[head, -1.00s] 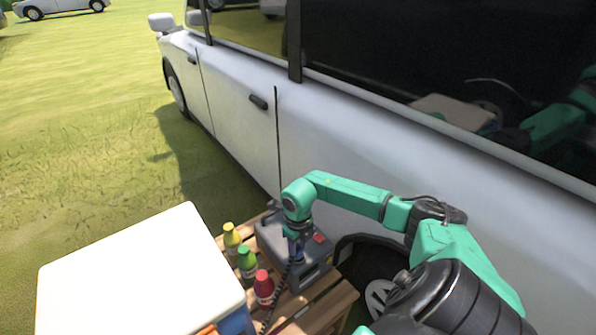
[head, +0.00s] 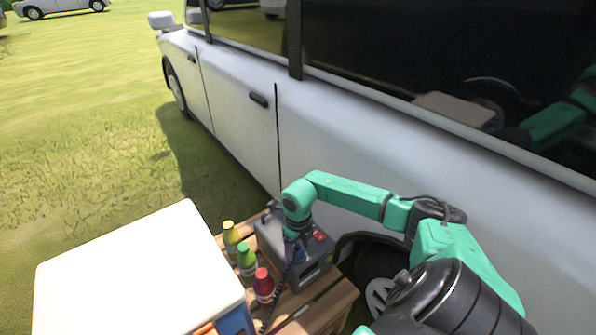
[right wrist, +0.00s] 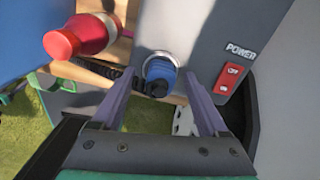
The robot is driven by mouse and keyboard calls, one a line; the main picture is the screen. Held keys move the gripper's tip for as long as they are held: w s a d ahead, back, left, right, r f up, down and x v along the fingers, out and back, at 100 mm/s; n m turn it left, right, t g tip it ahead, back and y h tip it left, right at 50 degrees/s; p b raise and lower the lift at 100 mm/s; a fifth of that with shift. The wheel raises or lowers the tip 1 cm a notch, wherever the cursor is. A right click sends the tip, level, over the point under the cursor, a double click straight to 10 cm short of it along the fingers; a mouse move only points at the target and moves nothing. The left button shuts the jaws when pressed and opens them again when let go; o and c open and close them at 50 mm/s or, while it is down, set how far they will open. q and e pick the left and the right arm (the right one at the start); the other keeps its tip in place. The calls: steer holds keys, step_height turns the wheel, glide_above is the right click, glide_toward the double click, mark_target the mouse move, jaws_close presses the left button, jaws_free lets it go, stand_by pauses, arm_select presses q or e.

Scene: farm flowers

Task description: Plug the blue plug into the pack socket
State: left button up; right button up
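The blue plug (right wrist: 161,70) sits at the silver-ringed socket (right wrist: 152,57) on the face of the grey pack, its dark cable end toward the wrist camera. In the head view the plug (head: 299,254) shows as a small blue patch below my right gripper (head: 291,240). In the right wrist view my right gripper (right wrist: 160,76) is open, with a finger on each side of the plug and visible gaps between. The grey pack (head: 318,270) stands on a wooden crate. How deep the plug sits is hard to tell. My left gripper is out of view.
Yellow (head: 231,239), green (head: 247,260) and red (head: 264,287) bottles stand left of the pack on the slatted wooden crate (head: 325,309). A white-topped box (head: 130,275) is further left. A white van (head: 235,120) stands close behind. A red power switch (right wrist: 229,79) is beside the socket.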

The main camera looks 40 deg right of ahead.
step_height(320, 180, up, 15)
steer(key=shift+f+p, duration=0.2)
steer(key=shift+p, duration=0.25)
stand_by(0.4)
